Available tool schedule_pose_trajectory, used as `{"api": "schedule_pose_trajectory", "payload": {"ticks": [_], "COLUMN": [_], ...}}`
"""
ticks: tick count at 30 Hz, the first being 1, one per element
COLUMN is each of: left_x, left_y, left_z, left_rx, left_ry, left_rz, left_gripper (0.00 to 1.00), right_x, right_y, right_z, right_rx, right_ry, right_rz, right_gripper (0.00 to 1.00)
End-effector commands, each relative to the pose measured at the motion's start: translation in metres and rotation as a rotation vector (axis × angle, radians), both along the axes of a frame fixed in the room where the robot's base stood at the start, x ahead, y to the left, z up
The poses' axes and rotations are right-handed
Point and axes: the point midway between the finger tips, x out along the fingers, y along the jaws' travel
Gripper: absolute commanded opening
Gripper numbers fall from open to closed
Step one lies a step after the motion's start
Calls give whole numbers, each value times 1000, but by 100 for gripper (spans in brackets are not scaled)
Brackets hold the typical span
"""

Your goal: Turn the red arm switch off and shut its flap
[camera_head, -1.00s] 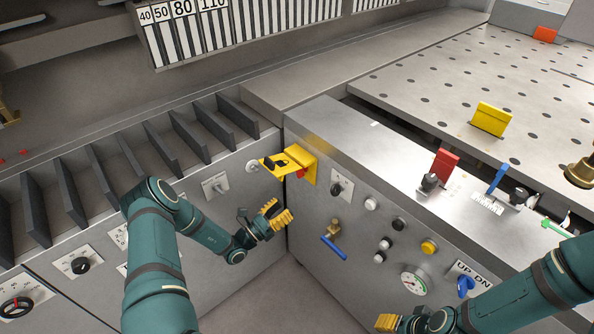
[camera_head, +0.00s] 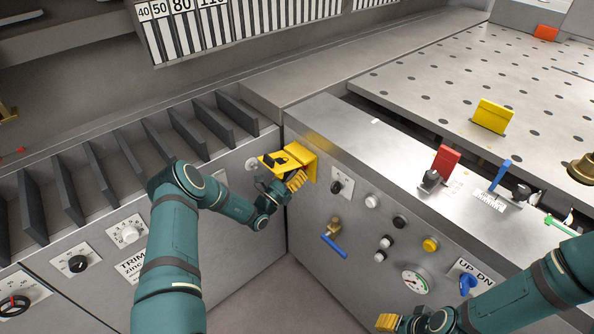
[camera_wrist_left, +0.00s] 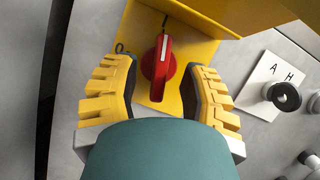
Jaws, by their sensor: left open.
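The red switch (camera_wrist_left: 157,66) is a knob with its handle pointing up, on a yellow backplate (camera_wrist_left: 188,95) in the left wrist view. Its yellow flap (camera_head: 275,161) sticks out, raised above the switch, in the head view; the flap's underside fills the top right of the left wrist view. My left gripper (camera_head: 285,187) is open just below the flap. In the left wrist view its yellow fingers (camera_wrist_left: 160,90) stand on either side of the red knob, apart from it as far as I can tell. My right gripper (camera_head: 402,323) is partly cut off at the bottom edge.
Right of the switch, the grey panel carries a black selector knob (camera_head: 336,187), several push buttons, a blue-handled valve (camera_head: 334,247) and a gauge (camera_head: 415,282). Dark fins (camera_head: 190,132) line the top of the left panel.

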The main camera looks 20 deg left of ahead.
Motion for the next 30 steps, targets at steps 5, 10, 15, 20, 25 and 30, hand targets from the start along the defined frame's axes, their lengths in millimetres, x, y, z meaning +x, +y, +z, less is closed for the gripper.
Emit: {"api": "schedule_pose_trajectory", "payload": {"ticks": [5,10,15,20,25,30], "left_x": [9,10,10,10,10,10], "left_y": [-3,-3,-3,-4,-4,-4], "left_z": [4,4,4,4,4,5], "left_rx": [0,0,0,0,0,-12], "left_ry": [1,1,1,1,1,5], "left_rz": [1,1,0,0,0,0], "left_gripper": [44,44,29,0,0,0], "right_x": [0,1,0,0,0,0], "right_y": [0,0,0,0,0,0], "right_z": [-2,-1,-1,-1,-1,-1], "right_rx": [0,0,0,0,0,0], "right_ry": [-1,-1,-1,-1,-1,-1], "right_rz": [0,0,0,0,0,0], "right_gripper": [50,50,50,50,50,50]}}
